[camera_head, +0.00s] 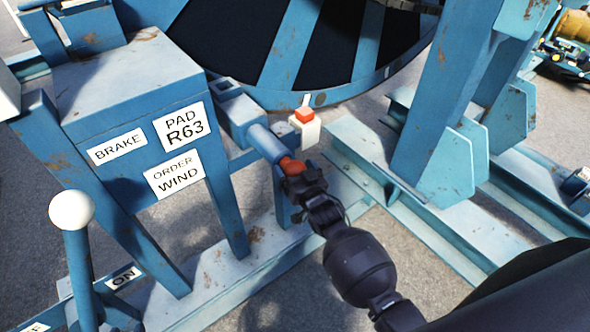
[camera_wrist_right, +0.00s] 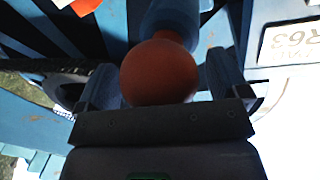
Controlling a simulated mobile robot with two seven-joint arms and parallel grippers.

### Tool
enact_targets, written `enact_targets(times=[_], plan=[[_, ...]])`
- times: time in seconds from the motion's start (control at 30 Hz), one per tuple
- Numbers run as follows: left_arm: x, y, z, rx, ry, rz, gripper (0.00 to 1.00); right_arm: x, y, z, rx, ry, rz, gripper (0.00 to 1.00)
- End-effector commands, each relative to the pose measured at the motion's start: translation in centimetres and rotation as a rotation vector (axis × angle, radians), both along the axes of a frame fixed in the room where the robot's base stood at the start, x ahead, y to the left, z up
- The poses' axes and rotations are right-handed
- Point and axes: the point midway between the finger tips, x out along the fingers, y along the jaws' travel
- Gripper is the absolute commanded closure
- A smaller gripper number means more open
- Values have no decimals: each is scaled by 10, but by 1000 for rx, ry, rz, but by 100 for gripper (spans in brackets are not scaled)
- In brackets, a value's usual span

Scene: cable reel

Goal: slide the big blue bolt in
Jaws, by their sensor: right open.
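The big blue bolt (camera_head: 266,142) is a thick blue cylinder that comes out of a blue housing beside the reel wheel, with an orange-red knob (camera_head: 291,166) on its near end. My right gripper (camera_head: 297,180) is at the knob. In the right wrist view the round knob (camera_wrist_right: 159,72) sits between the two spread fingers of the gripper (camera_wrist_right: 158,88), with the blue bolt (camera_wrist_right: 172,20) behind it. The fingers are open, and I cannot tell whether either touches the knob. My left gripper is not in view.
The big reel wheel (camera_head: 288,55) stands behind the bolt, with a small orange-topped white block (camera_head: 305,127) at its rim. A blue cabinet (camera_head: 125,70) with labels is to the left. A white-knobbed lever (camera_head: 72,211) stands at front left. Blue frame beams (camera_head: 440,235) lie to the right.

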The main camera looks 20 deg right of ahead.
Motion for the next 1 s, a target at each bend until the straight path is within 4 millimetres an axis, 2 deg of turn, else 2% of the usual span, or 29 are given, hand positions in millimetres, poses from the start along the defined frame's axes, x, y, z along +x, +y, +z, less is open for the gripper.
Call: enact_targets(times=[0.13,0.57,0.77,1.0], plan=[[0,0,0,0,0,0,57,0,0,0,0,0,0,7],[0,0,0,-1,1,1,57,0,0,0,0,1,0,73],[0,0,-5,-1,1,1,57,9,3,-1,0,-1,0,73],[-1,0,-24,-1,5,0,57,51,19,-3,0,-2,1,73]])
